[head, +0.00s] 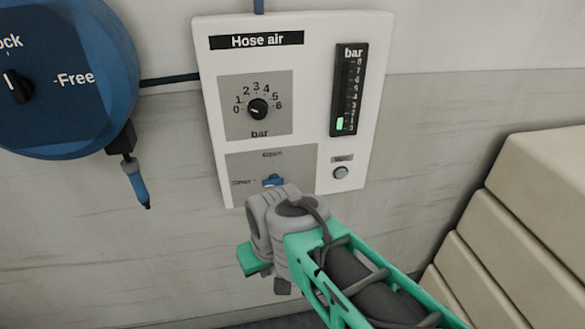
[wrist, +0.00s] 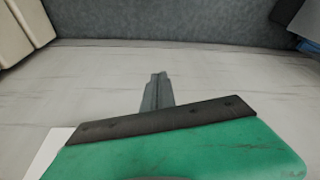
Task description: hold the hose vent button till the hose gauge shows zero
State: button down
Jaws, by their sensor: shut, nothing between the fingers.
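The white "Hose air" panel (head: 209,90) is on the wall. Its upright bar gauge (head: 340,124) shows a short green bar near the bottom of the scale, above the lowest mark. A small round grey button (head: 341,172) sits below the gauge under a small label too blurred to read. Nothing touches it. My gripper shows in the wrist view (wrist: 158,80), its fingers shut together and empty, with bare wall beyond them. In the head view my wrist and green gripper body are below the panel, left of and lower than the button; the fingertips are mostly hidden.
The panel also has a black bar knob (head: 257,108) and a blue valve handle (head: 272,181), partly close behind my wrist. A blue round lock/free device (head: 75,110) with a hanging blue-handled piece (head: 137,184) is left. Cream padded blocks (head: 530,200) stand right.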

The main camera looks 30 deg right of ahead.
jog(key=shift+w+a, duration=0.15)
jog(key=shift+w, duration=0.1)
jog(key=w+d+m+t+y+p, duration=0.2)
jog(key=w+d+m+p, duration=0.45)
jog(key=d, duration=0.85)
jog(key=s+d+m+t+p, duration=0.1)
jog(key=d+m+t, duration=0.3)
jog(key=d+m, duration=0.4)
jog(key=d, duration=0.6)
jog(key=shift+s+d+r+h, duration=0.2)
jog(key=shift+d+r+h, duration=0.05)
jog(key=shift+d+h, duration=0.15)
